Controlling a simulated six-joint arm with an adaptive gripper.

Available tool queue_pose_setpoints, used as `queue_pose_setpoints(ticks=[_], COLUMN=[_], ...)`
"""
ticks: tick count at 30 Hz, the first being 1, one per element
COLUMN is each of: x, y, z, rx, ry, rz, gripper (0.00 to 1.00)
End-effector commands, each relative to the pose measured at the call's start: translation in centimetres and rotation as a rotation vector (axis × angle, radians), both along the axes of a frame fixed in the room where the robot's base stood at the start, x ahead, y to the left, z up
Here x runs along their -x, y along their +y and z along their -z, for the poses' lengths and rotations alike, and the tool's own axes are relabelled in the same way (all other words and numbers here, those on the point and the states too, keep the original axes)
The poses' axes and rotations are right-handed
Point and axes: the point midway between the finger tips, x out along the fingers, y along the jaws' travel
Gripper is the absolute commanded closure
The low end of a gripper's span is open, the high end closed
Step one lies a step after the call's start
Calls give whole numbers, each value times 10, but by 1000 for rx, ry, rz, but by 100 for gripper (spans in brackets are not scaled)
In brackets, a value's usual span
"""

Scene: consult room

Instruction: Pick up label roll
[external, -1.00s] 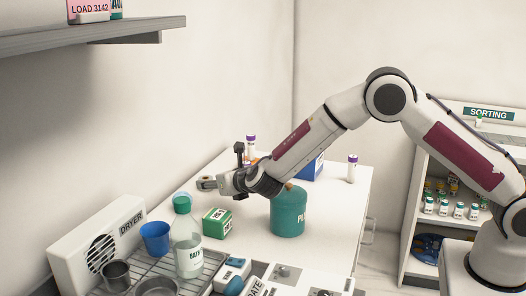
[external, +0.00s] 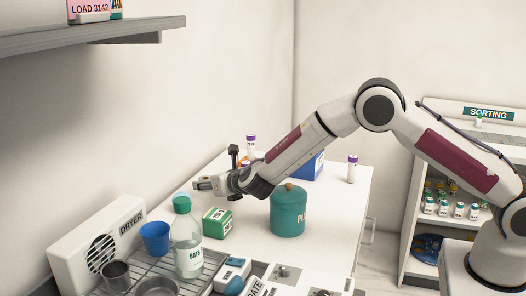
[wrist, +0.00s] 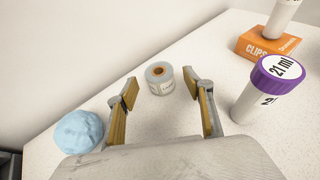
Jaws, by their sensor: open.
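The label roll (wrist: 160,80) is a small pale roll with a brown core, standing on the white counter in the wrist view. It is straight ahead of my gripper (wrist: 167,97), near the gap between the fingertips and slightly nearer the left one. The fingers are spread open with nothing held between them. In the external view my gripper (external: 203,184) is low over the back left of the counter. I cannot make out the roll there; the gripper or other things seem to hide it.
In the wrist view, a light blue ball (wrist: 79,131) lies left of the left finger. A purple-capped vial (wrist: 265,92) stands close to the right finger, with an orange clips box (wrist: 267,43) behind. A teal canister (external: 288,212) and green box (external: 217,223) stand below my arm.

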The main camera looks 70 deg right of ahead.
Motion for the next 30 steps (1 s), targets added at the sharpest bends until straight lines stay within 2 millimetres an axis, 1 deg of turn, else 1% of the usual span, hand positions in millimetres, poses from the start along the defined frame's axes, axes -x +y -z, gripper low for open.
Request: queue_pose_setpoints(ticks=[3,12,30], x=[-8,-23,-24], y=[-6,-16,-17], z=[7,13,13], rx=[2,1,1], ry=[0,-1,0], rz=[1,0,0], gripper=[49,49,49])
